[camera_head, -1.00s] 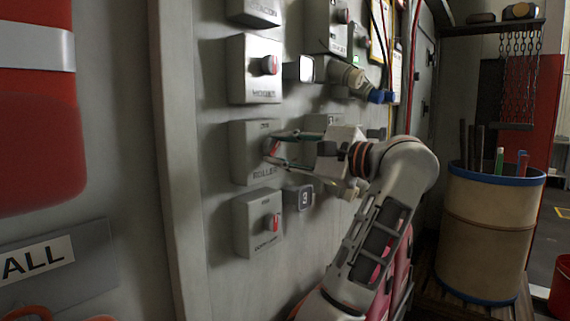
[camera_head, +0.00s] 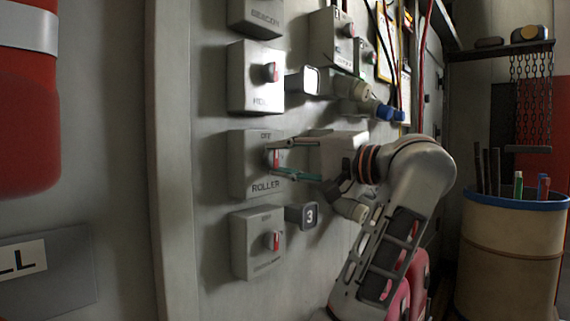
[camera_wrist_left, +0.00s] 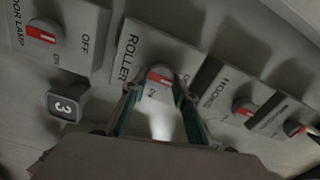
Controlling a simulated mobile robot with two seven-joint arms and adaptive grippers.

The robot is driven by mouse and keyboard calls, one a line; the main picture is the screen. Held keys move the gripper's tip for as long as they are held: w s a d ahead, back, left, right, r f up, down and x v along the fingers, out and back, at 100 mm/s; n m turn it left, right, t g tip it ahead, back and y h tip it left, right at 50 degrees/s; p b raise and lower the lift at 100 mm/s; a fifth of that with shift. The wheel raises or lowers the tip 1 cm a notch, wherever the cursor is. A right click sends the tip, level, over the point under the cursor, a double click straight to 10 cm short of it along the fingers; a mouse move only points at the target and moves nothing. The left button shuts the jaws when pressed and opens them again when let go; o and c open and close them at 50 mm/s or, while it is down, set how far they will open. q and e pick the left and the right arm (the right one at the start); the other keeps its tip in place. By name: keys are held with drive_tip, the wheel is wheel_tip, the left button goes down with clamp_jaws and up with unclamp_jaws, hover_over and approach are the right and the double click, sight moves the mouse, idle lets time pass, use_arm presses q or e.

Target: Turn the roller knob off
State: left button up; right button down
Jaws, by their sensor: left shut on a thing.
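The ROLLER switch box (camera_head: 240,165) is a grey box on the wall, with OFF printed above its knob. The roller knob (camera_head: 277,158) is grey with a red stripe, which looks about upright in the head view. In the left wrist view the knob (camera_wrist_left: 159,79) sits between the two fingers, its stripe across it. My left gripper (camera_head: 277,160) comes in from the right, its green-lined fingers shut on the knob from above and below. The fingers partly hide the knob and its surrounding labels. My right gripper is not in view.
Similar knob boxes sit above (camera_head: 254,82) and below (camera_head: 256,243). A small box marked 3 (camera_head: 304,216) projects close below my fingers. A lever with a blue end (camera_head: 377,107) projects above my wrist. A barrel (camera_head: 508,250) stands at right.

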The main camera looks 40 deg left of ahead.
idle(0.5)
use_arm(q)
drive_tip(key=o, duration=1.1)
drive_tip(key=shift+a, duration=0.1)
drive_tip(key=shift+d, duration=0.2)
drive_tip(key=d, duration=0.7)
drive_tip(key=shift+s, duration=0.3)
